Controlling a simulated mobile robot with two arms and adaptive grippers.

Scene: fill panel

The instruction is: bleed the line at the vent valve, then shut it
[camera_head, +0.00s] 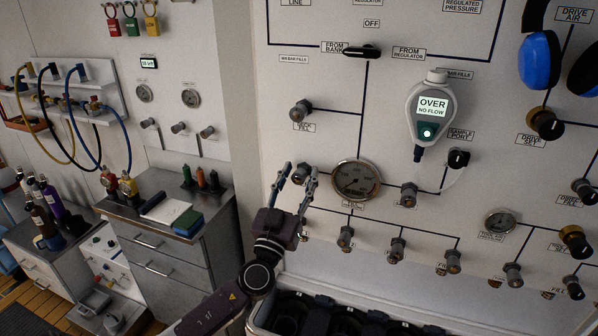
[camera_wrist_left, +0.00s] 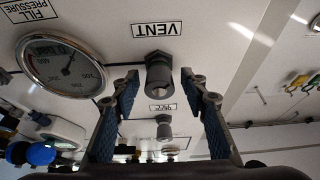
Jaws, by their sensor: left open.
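The vent valve (camera_wrist_left: 158,76) is a grey knob under an upside-down VENT label in the left wrist view. A meter (camera_head: 432,110) reads "OVER NO FLOW" with a green light. My right gripper is not in view.
The pack fill knob (camera_head: 300,111) is above the gripper. A black selector handle (camera_head: 361,51) is higher up. Several fill valves line the lower panel, including one knob (camera_head: 345,238). A steel cabinet (camera_head: 165,240) stands left. Black-lined bays (camera_head: 290,318) lie below the panel.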

